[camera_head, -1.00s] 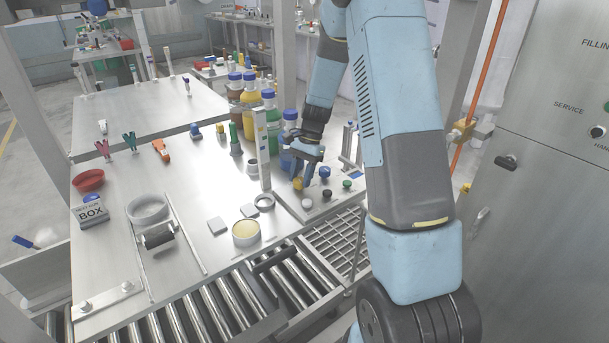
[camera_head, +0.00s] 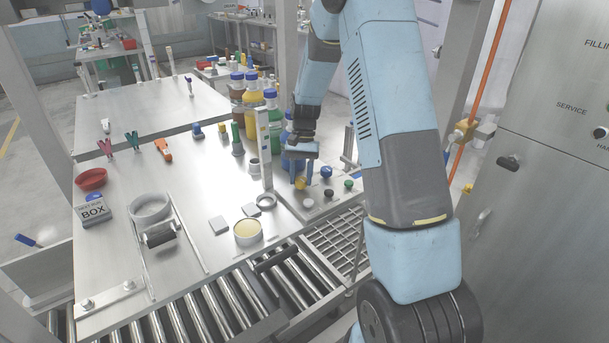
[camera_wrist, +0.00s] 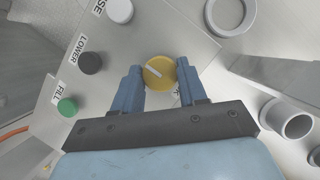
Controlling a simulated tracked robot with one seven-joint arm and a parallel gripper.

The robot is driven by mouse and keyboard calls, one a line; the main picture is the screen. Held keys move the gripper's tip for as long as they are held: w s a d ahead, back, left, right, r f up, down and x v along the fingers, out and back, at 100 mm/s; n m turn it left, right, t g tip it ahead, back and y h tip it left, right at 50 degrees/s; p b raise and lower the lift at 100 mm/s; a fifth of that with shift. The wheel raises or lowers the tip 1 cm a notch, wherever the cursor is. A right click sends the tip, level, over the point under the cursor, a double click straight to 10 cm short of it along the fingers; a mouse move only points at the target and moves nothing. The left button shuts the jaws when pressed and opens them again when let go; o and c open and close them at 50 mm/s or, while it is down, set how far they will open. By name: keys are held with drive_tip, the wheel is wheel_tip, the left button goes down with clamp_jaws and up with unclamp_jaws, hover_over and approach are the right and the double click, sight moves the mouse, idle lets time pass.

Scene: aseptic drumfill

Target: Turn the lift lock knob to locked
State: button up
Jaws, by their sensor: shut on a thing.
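The lift lock knob looks to be the yellow round knob (camera_wrist: 159,72) with a pale pointer line, on the sloped metal panel (camera_head: 337,204). In the wrist view the pointer slants from upper left to lower right. My gripper (camera_wrist: 160,80) has its two blue fingers on either side of the knob, shut on it. In the head view the gripper (camera_head: 302,178) reaches down over the yellow knob (camera_head: 300,183) from above. Part of the lettering beside the knob is hidden by a finger.
On the panel are a white button (camera_wrist: 120,11), a black button (camera_wrist: 90,63) marked LOWER and a green button (camera_wrist: 67,107) marked FILL. A grey ring (camera_head: 266,201) and an upright post (camera_head: 264,150) stand to the left.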

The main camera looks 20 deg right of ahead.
drive_tip(key=shift+w, duration=0.1)
drive_tip(key=o, duration=1.1)
drive_tip(key=shift+c, duration=0.2)
drive_tip(key=v, duration=1.3)
drive_tip(key=shift+r, duration=0.35)
drive_tip(key=shift+d+r, duration=0.1)
